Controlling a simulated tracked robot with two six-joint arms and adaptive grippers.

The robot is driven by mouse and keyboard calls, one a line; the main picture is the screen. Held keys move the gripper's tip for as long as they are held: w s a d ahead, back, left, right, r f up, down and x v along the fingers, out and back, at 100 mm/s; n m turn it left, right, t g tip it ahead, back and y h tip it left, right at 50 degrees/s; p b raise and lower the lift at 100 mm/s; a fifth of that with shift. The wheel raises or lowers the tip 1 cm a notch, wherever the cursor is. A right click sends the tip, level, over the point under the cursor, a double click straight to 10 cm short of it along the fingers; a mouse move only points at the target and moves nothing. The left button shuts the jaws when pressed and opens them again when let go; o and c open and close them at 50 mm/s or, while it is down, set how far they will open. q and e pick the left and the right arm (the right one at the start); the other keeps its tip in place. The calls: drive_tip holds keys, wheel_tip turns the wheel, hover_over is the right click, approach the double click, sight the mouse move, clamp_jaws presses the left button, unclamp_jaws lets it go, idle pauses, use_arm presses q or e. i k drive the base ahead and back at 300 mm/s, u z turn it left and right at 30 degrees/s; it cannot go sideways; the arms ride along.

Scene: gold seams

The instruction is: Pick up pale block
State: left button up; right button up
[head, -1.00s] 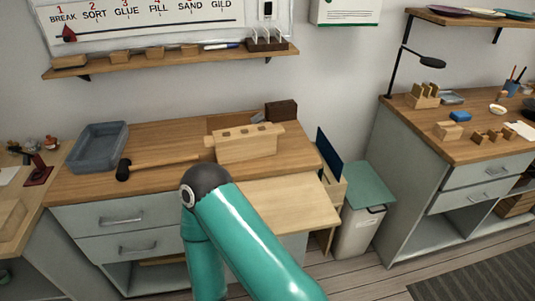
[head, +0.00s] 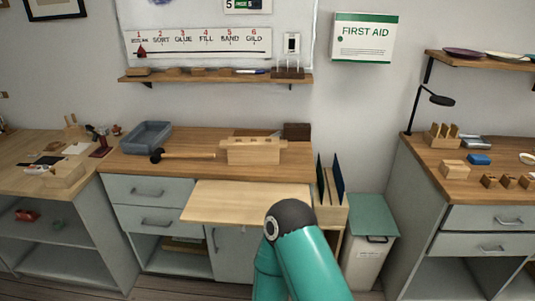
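Several pale wooden blocks are in view, and I cannot tell which one the task means. A large pale block (head: 253,151) with notches along its top stands on the middle bench. A smaller pale block (head: 453,170) sits on the right bench, and another pale block (head: 66,174) sits on the left bench. A teal arm of mine with a dark joint rises at the bottom, right of centre. Neither of my grippers is in view.
A grey tray (head: 147,136) and a mallet (head: 185,155) lie on the middle bench. A pale pull-out board (head: 245,202) juts from its front. A lidded bin (head: 369,230) stands between the middle and right benches. Small blocks line the wall shelf (head: 215,77).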

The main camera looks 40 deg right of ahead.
sight(242, 150)
drive_tip(key=z, duration=0.55)
drive_tip(key=i, duration=1)
